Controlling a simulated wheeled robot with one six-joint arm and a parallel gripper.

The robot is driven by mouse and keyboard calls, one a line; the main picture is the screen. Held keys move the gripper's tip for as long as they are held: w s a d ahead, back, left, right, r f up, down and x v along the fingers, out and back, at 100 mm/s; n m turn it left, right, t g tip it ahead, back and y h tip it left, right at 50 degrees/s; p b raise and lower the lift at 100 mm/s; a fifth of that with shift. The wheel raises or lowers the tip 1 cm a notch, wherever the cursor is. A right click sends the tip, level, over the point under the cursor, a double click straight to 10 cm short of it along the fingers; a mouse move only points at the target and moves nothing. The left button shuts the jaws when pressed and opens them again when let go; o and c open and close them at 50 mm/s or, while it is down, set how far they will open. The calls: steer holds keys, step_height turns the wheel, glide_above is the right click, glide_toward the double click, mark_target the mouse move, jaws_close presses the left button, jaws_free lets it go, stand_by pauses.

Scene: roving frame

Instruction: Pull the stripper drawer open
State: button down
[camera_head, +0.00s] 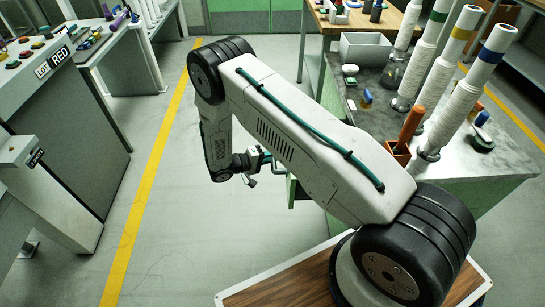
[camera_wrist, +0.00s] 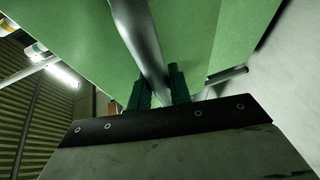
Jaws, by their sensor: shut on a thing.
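In the wrist view a green drawer front (camera_wrist: 215,25) fills the upper part of the picture. A grey metal bar handle (camera_wrist: 138,25) runs down from the top edge to my gripper. My gripper (camera_wrist: 160,90) has its two dark green fingers on either side of the bar, shut on it. In the head view my gripper (camera_head: 264,157) is at the left side of the workbench, beside a green drawer front (camera_head: 292,190). My arm hides most of the drawer there, and the handle is too small to make out. I cannot tell how far the drawer stands out.
The workbench top (camera_head: 500,158) holds several tall wound bobbins (camera_head: 447,100), an orange-handled tool (camera_head: 409,127) and a grey tray (camera_head: 364,48). A grey cabinet marked LOT RED (camera_head: 62,110) stands at left. Floor with a yellow line (camera_head: 150,170) is clear between them.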

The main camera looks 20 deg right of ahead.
steer(key=c, duration=1.3)
jaws_free()
steer(key=shift+a, duration=0.15)
steer(key=a+r, duration=0.1)
steer(key=a, duration=0.6)
steer(key=shift+a+r, duration=0.2)
steer(key=shift+a, duration=0.05)
